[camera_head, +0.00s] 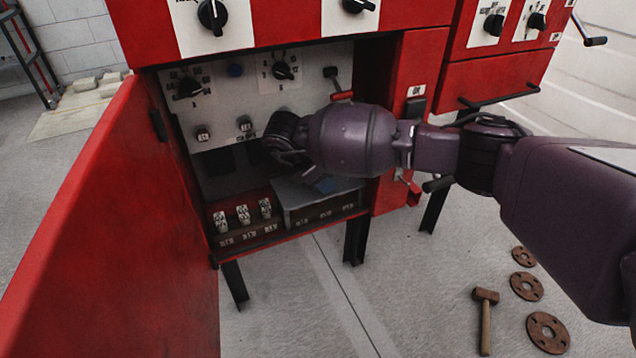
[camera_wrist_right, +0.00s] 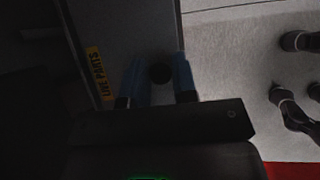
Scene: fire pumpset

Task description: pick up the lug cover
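The lug cover (camera_head: 292,192) is a grey box-like cover low in the open red cabinet, right of the row of terminals. In the right wrist view the cover (camera_wrist_right: 122,30) is a dark grey panel with a yellow "LIVE PARTS" label and a round black knob (camera_wrist_right: 160,73). My right gripper (camera_head: 322,184) reaches into the cabinet just above the cover, mostly hidden behind its own wrist. In the wrist view its two blue fingers (camera_wrist_right: 159,78) stand apart, one on each side of the knob. I see no clear grip on it. My left gripper is not in view.
The red cabinet door (camera_head: 110,230) stands open on the left. Terminals (camera_head: 243,213) sit left of the cover, and knobs (camera_head: 190,86) line the back panel above. A hammer (camera_head: 486,315) and rusty flanges (camera_head: 526,286) lie on the floor at right.

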